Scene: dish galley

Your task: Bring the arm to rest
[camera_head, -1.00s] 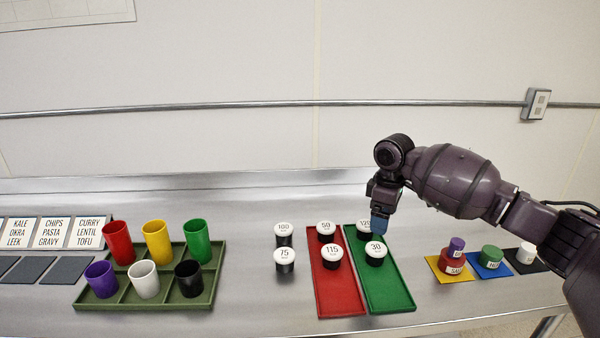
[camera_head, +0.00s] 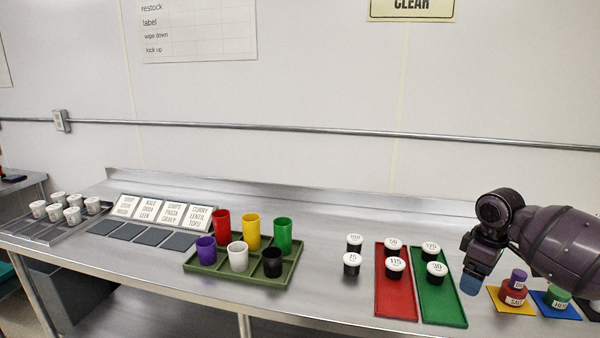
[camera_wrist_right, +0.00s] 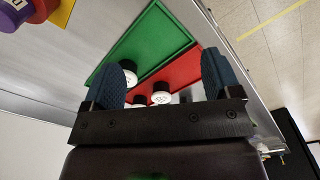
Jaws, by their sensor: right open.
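My right gripper (camera_head: 474,284) hangs at the right of the head view, pointing down between the green tray and the yellow mat. In the right wrist view its two blue fingers (camera_wrist_right: 163,80) stand wide apart with nothing between them. Beyond the fingers lie the green tray (camera_wrist_right: 150,45), the red tray (camera_wrist_right: 184,70) and several white-lidded jars, apart from the fingers. In the head view two jars stand on the red tray (camera_head: 396,304), two on the green tray (camera_head: 443,309), and two on the bare counter to their left. My left gripper is not in view.
An olive tray (camera_head: 228,277) holds several coloured cups. Label cards (camera_head: 170,214) and dark pads stand left of it, then a grey tray (camera_head: 45,232) of white cups. Stacked pieces sit on the yellow mat (camera_head: 508,304) and blue mat (camera_head: 560,309) beside my right arm.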

